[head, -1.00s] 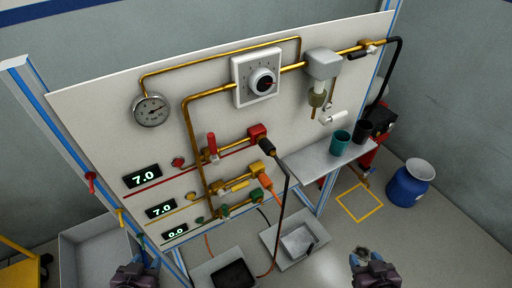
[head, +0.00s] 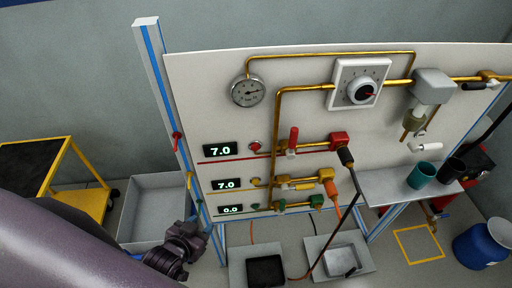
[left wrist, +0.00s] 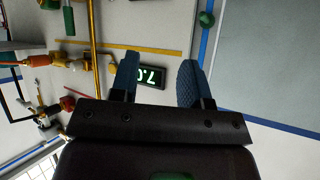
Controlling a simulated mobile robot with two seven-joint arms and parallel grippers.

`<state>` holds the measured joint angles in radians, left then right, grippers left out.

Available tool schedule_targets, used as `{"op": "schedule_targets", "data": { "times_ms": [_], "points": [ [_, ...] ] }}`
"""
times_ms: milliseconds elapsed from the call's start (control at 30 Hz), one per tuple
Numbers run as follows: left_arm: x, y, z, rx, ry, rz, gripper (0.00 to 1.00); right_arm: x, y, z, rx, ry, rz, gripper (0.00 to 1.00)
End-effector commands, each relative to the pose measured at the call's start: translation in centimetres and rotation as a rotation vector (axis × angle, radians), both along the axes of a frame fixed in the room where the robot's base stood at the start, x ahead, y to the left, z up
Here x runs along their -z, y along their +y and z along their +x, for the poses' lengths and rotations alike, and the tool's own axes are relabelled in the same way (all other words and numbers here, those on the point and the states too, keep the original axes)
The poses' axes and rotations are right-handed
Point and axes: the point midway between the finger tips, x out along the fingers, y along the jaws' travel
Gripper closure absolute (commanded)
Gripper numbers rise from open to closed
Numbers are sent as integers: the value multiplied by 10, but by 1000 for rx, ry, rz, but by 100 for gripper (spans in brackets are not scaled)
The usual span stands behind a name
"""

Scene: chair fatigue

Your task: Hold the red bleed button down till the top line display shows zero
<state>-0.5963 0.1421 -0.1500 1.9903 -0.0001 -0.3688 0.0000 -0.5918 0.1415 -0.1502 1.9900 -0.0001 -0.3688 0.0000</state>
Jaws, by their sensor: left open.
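The red bleed button (head: 255,146) is on the upright panel, just right of the top line display (head: 220,149), which reads 7.0. A red line runs beneath them. My left gripper (head: 190,232) is open and empty, low at the panel's left edge, below and left of the button and apart from it. In the left wrist view, its blue fingers (left wrist: 158,64) stand apart, with a 7.0 display (left wrist: 152,75) and a yellow line behind them. I cannot make out the red button there. My right gripper is not in view.
Lower displays read 7.0 (head: 227,185) and 0.0 (head: 231,209). A red-handled valve (head: 293,140) is right of the button. A blue-edged post (head: 160,80) with small coloured handles borders the panel. A grey bin (head: 150,190) and yellow cart (head: 85,190) stand left.

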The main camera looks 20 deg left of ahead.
Motion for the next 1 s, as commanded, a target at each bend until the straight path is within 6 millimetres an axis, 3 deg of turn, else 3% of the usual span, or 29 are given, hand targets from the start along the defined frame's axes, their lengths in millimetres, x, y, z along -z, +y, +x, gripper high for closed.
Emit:
{"op": "schedule_targets", "data": {
  "times_ms": [167, 433, 1000],
  "points": [
    [0, 0, 0, 0, 1, 0, 60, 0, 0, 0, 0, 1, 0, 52],
    [2, 1, -4, -2, 7, 0, 100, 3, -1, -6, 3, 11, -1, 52],
    [2, 1, -4, -2, 7, 0, 100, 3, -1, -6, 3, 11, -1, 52]
  ]
}}
